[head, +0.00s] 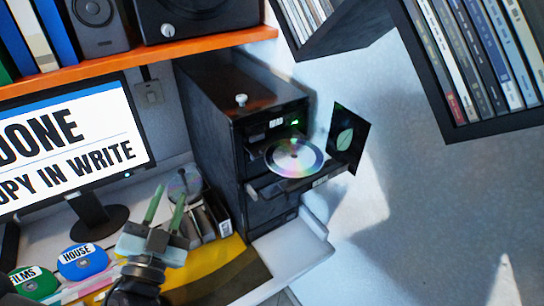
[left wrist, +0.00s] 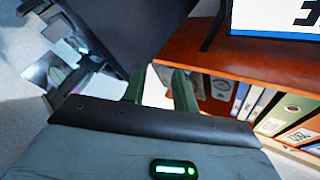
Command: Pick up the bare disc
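A bare, shiny rainbow-silver disc (head: 293,157) lies on the pulled-out tray (head: 300,184) of a black tower unit (head: 215,110) in the head view. My left gripper (head: 170,193) is in front and to the left of the tower, well apart from the disc. Its two green fingers are spread with nothing visible between them. The fingers also show in the left wrist view (left wrist: 159,82), again with a gap between them. A pale shiny patch at the left of that view may be the disc, but I cannot tell. My right gripper is not in view.
A clear disc stack (head: 185,185) is behind my left gripper. A monitor (head: 75,145), blue (head: 82,263) and green (head: 33,284) labelled discs are left. Wall shelves hang upper right.

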